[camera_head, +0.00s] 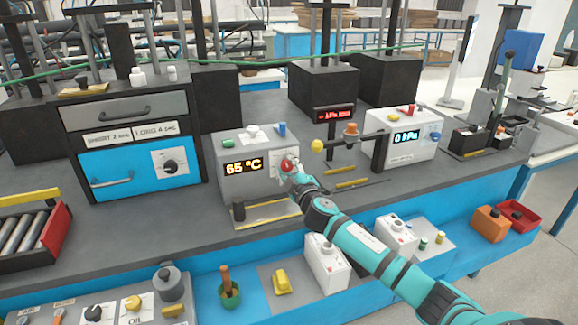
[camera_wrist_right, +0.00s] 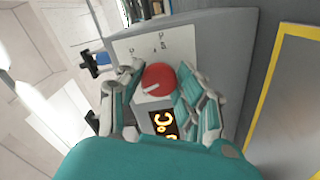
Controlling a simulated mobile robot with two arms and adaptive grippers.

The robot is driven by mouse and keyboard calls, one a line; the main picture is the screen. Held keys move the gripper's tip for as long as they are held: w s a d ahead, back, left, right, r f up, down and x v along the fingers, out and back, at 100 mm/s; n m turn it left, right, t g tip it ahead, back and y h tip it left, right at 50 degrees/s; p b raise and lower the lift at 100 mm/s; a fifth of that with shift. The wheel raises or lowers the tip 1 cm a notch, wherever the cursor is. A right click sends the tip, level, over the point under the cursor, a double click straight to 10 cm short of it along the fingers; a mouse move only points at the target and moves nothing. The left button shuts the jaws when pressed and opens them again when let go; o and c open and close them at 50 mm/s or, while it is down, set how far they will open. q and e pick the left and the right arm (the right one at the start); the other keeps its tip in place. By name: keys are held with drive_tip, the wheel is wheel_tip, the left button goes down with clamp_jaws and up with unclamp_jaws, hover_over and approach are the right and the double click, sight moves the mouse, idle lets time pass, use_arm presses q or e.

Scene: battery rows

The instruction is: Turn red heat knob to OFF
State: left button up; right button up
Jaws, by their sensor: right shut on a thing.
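The red heat knob (camera_head: 287,165) is on the front of a grey heater box (camera_head: 230,185) whose display reads 65 °C. In the right wrist view the round red knob (camera_wrist_right: 158,79) has a white pointer line, aimed toward the left of that picture. My right gripper (camera_head: 292,172) is at the front of the box. In the wrist view its fingers (camera_wrist_right: 160,88) lie on both sides of the knob and are shut on it. Small marks sit on the white plate above the knob, too small to read. My left gripper is not in view.
A white box reading 0 kPa (camera_head: 399,150) stands to the right. A blue-fronted oven (camera_head: 140,172) stands to the left. A yellow-edged plate (camera_head: 262,214) lies in front of the heater. A yellow ball on a rod (camera_head: 317,146) is close by on the right.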

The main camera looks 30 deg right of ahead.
drive_tip(key=n+p, duration=0.1)
drive_tip(key=n, duration=0.2)
drive_tip(key=shift+n, duration=0.4)
drive_tip(key=n+p, duration=0.1)
drive_tip(key=n, duration=0.2)
drive_tip(key=shift+r+n, duration=0.1)
drive_tip(key=shift+n, duration=0.2)
drive_tip(key=n+p, duration=0.2)
drive_tip(key=n, duration=0.2)
drive_tip(key=shift+a+n+p, duration=0.1)
drive_tip(key=shift+n+p, duration=0.35)
drive_tip(key=shift+n, duration=1.35)
drive_tip(key=o, duration=1.2)
drive_tip(key=shift+c, duration=0.2)
drive_tip(key=v, duration=1.2)
